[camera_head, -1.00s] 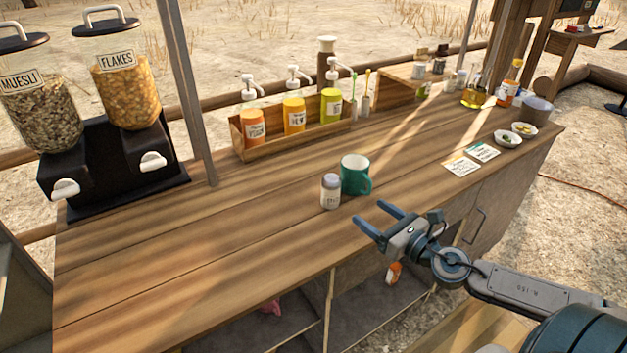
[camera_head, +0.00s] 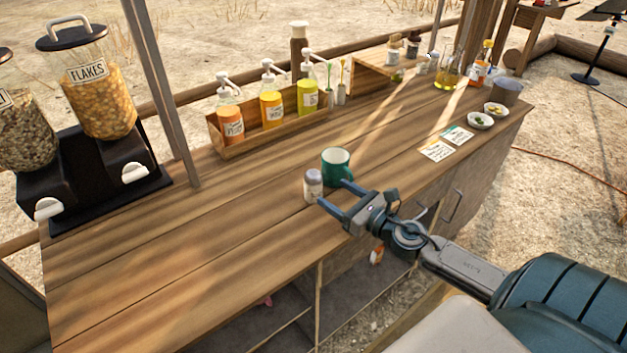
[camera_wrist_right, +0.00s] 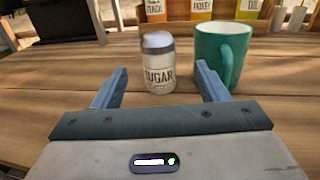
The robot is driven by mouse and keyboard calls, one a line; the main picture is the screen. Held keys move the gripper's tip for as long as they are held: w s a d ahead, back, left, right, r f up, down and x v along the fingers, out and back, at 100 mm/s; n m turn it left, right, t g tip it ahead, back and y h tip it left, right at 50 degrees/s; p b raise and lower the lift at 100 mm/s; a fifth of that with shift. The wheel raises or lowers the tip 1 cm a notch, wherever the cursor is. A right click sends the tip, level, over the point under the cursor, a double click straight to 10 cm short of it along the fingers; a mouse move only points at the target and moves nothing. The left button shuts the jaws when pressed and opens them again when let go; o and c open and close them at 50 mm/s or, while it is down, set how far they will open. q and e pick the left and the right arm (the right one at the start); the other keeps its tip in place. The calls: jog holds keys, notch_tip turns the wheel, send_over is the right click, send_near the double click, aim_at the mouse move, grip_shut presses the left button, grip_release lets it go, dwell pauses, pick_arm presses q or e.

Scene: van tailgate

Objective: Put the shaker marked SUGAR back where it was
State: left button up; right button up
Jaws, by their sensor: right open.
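The SUGAR shaker (camera_head: 313,186), a small white jar with a grey lid, stands upright on the wooden counter. In the right wrist view the shaker (camera_wrist_right: 158,66) shows its SUGAR label between and just beyond my fingertips. My right gripper (camera_head: 333,194) is open and empty, its fingers pointing at the shaker from the counter's front side. A green mug (camera_head: 336,168) stands right beside the shaker; in the right wrist view the mug (camera_wrist_right: 222,50) is just beyond the right finger. My left gripper is not in view.
The wooden counter (camera_head: 200,250) is clear on its left front part. A wooden box (camera_head: 268,136) of pump bottles stands behind. Cereal dispensers (camera_head: 98,95) stand at the left. Two cards (camera_head: 446,142) and small bowls (camera_head: 481,121) lie to the right. Open shelves are below the front edge.

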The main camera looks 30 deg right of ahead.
aim_at(320, 185)
jog(key=shift+w+a+r+p, duration=0.1)
jog(key=shift+w+r+p, duration=0.25)
jog(key=shift+w+p, duration=0.65)
jog(key=shift+w+a+f+p, duration=0.3)
jog(key=shift+w+p, duration=0.15)
jog(key=shift+p, duration=0.25)
jog(key=shift+w+r+p, duration=0.1)
jog(key=shift+w+p, duration=0.25)
jog(key=shift+p, duration=0.1)
jog(key=p+x, duration=0.2)
jog(key=x, duration=0.1)
jog(key=shift+w+a, duration=0.15)
jog(key=shift+w, duration=0.05)
jog(key=shift+w+a+f, duration=0.15)
jog(key=shift+w+f, duration=0.15)
jog(key=shift+w, duration=0.25)
jog(key=c, duration=1.1)
jog(key=shift+r, duration=0.1)
